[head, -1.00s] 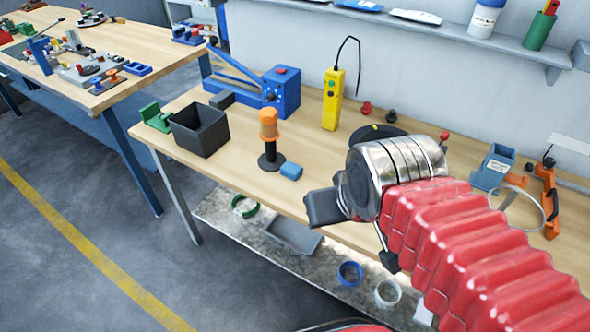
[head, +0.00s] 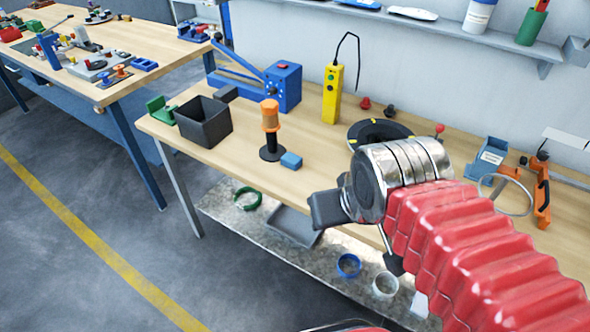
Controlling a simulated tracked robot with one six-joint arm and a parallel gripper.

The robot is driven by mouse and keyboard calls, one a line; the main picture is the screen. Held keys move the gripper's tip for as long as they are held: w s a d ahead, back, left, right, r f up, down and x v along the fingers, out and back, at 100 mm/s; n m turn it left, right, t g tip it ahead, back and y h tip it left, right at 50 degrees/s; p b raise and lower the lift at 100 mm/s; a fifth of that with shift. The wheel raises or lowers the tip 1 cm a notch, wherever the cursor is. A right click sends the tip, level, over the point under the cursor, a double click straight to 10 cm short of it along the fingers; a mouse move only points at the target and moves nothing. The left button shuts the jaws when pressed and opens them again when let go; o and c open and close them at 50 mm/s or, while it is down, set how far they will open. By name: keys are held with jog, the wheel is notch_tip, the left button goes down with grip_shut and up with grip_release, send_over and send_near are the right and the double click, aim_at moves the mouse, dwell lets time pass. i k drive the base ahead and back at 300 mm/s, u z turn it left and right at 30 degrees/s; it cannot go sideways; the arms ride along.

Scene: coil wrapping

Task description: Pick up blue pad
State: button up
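The blue pad (head: 291,160) is a small blue block lying on the wooden workbench (head: 330,150), just right of the black base of an orange-topped post. My gripper (head: 325,208) shows as a dark part at the end of my red-sleeved arm, at the bench's front edge. It is right of and nearer than the pad, and apart from it. The fingertips cannot be made out, so its opening is unclear.
The orange-topped post (head: 270,128) stands close to the pad. A black bin (head: 204,121) is to its left, a blue machine (head: 283,86) and yellow control box (head: 332,94) behind. A black disc (head: 378,132) lies right. A lower shelf (head: 240,222) holds coils.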

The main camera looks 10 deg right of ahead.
aim_at(293, 161)
jog(key=k, duration=1.15)
jog(key=u, duration=0.35)
jog(key=i, duration=0.5)
jog(key=u, duration=0.45)
jog(key=i, duration=1.55)
jog(key=z, duration=0.55)
